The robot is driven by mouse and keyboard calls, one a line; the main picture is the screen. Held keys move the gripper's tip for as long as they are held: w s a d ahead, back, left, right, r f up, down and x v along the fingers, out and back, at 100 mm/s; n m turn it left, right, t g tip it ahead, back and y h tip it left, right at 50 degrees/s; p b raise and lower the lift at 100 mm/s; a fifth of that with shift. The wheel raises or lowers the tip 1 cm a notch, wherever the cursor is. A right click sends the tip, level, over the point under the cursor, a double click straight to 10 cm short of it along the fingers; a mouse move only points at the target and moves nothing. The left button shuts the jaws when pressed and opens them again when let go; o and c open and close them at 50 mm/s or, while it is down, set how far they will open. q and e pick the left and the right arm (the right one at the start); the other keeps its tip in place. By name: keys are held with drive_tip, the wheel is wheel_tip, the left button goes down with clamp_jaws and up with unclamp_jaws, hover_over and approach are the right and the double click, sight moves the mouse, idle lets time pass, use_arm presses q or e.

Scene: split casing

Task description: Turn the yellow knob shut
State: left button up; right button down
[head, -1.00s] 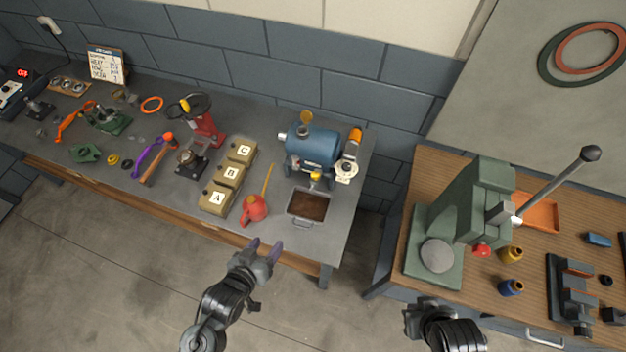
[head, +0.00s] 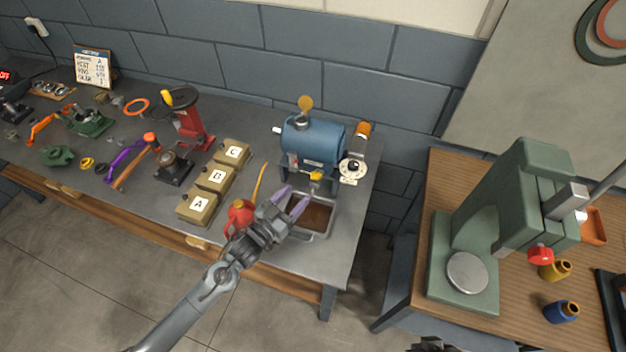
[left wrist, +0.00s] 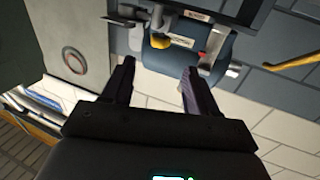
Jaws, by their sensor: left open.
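The yellow knob (head: 316,176) is a small yellow piece on the front underside of the blue tank (head: 312,140), above a metal tray of brown material (head: 314,215). In the left wrist view the yellow knob (left wrist: 160,42) shows just beyond and between my fingertips, apart from them. My left gripper (head: 291,202) is open and empty, its purple-grey fingers over the tray's left side, short of the knob. In the left wrist view the open jaws (left wrist: 156,72) face the blue tank (left wrist: 212,58). Only a sliver of my right gripper (head: 428,346) shows at the bottom edge; its fingers are hidden.
A red watering can (head: 238,215) stands beside my left gripper, partly hidden by it. Boxes A, B and C (head: 214,178) stand to its left. A white dial (head: 352,170) sits right of the tank. A green press (head: 490,230) stands on the wooden table at right.

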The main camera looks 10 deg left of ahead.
sight(313, 178)
use_arm(q)
drive_tip(key=x, duration=0.9)
drive_tip(key=shift+w, duration=0.1)
